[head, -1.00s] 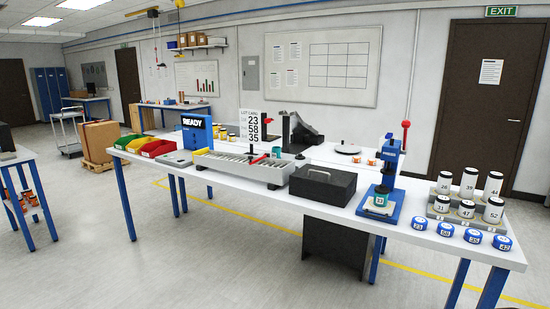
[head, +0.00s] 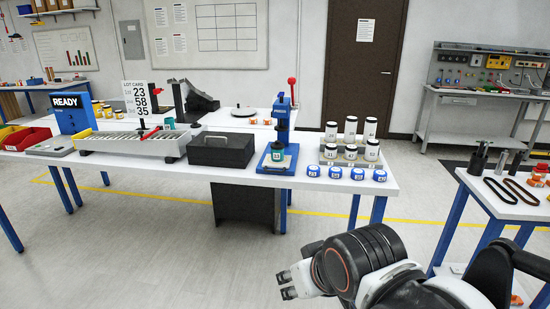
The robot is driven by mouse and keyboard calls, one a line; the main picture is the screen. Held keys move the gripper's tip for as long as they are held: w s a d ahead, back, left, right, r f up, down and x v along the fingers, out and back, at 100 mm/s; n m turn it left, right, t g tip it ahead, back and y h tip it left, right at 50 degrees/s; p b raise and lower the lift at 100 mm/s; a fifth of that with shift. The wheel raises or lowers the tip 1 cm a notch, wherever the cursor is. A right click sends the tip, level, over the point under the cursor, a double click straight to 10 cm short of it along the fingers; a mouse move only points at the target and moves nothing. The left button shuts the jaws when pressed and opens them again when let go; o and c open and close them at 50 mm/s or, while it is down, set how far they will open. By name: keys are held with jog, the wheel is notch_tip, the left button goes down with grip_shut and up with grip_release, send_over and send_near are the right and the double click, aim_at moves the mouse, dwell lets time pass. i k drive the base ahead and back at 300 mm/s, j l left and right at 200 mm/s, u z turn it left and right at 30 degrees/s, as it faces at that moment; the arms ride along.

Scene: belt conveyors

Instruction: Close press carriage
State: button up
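The press (head: 281,128) is a blue stand with a red-knobbed lever, upright near the right part of the long white table. Its low blue base (head: 264,166) sticks out at the front, and a small jar with a teal label (head: 277,156) stands there under the press head. I cannot tell the carriage apart from the base at this size. My gripper (head: 286,284) is in the lower middle of the head view, in front of the table and well apart from the press. Its two fingertips are apart with nothing between them.
A black lidded box (head: 222,151) stands left of the press. Several white jars on a grey stepped rack (head: 350,162) and blue-rimmed lids (head: 335,172) stand to its right. Floor before the long table is clear.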

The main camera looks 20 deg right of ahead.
aim_at(267, 163)
jog(key=i+l+u, duration=0.1)
jog(key=i+l, duration=0.45)
jog(key=i+l+u, duration=0.1)
jog(key=i+l, duration=0.45)
jog(key=l, duration=0.15)
